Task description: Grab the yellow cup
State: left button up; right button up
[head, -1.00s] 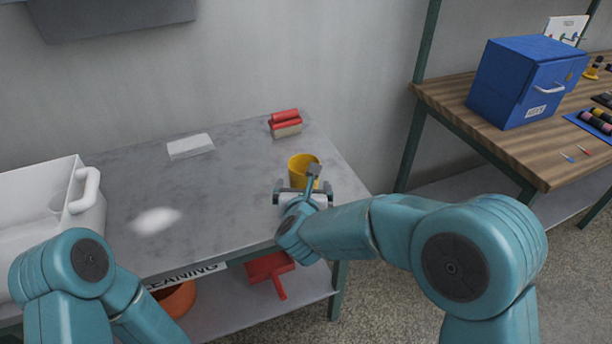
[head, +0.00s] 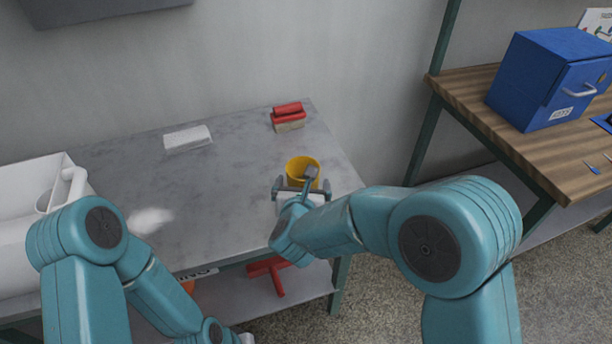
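The yellow cup (head: 302,166) stands upright on the grey table (head: 235,165), near its right end. My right gripper (head: 302,182) is just in front of the cup, its two fingers spread wide to either side. The gripper and wrist hide the lower part of the cup. I cannot tell whether a finger touches it. My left arm is low at the left, and the end of its gripper (head: 238,338) is mostly cut off by the bottom edge, so its fingers do not show.
A red brush (head: 288,117) lies behind the cup, and a white cloth (head: 187,138) lies at the back. A white container (head: 25,215) stands at the left. A red dustpan (head: 272,272) is on the lower shelf. A blue box (head: 545,80) sits on a wooden bench at right.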

jog(key=shift+w+f, duration=0.1)
jog(key=shift+w, duration=0.15)
jog(key=shift+s+r, duration=0.2)
jog(key=shift+s, duration=0.1)
jog(key=shift+w+f, duration=0.15)
jog(key=c, duration=0.9)
jog(key=shift+c, duration=1)
